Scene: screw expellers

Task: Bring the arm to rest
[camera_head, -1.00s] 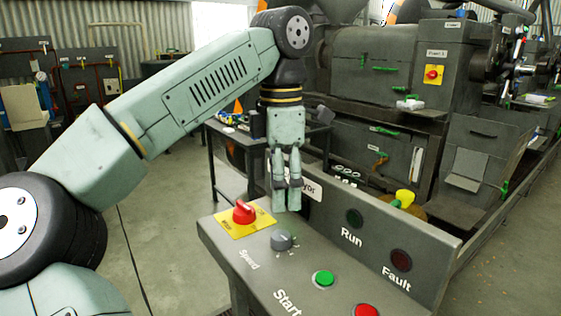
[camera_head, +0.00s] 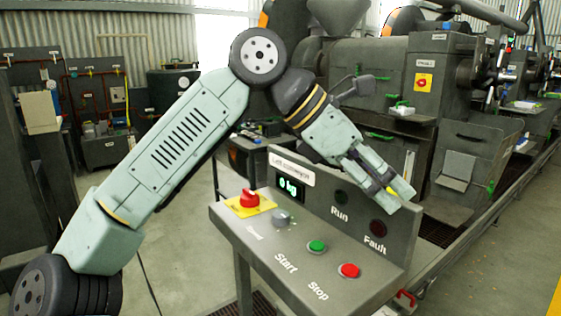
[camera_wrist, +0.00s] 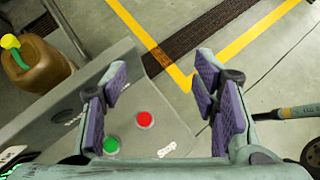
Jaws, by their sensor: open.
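My gripper (camera_head: 388,183) is open and empty in the head view. It hangs in the air in front of the upright back panel of the conveyor control console (camera_head: 250,232), near the Fault lamp (camera_head: 378,228). My arm bends at its elbow above the console and slopes down to the right. In the wrist view the two purple-padded fingers of my gripper (camera_wrist: 165,95) stand wide apart. The green Start button (camera_wrist: 111,145) and the red Stop button (camera_wrist: 145,119) show between and below them.
The console carries a red rotary switch (camera_head: 249,198) and a grey speed knob (camera_head: 281,217). A brown jug (camera_wrist: 35,65) with a yellow cap is at the left in the wrist view. Large grey machines stand behind the console. Open floor with yellow lines (camera_wrist: 235,45) lies beyond it.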

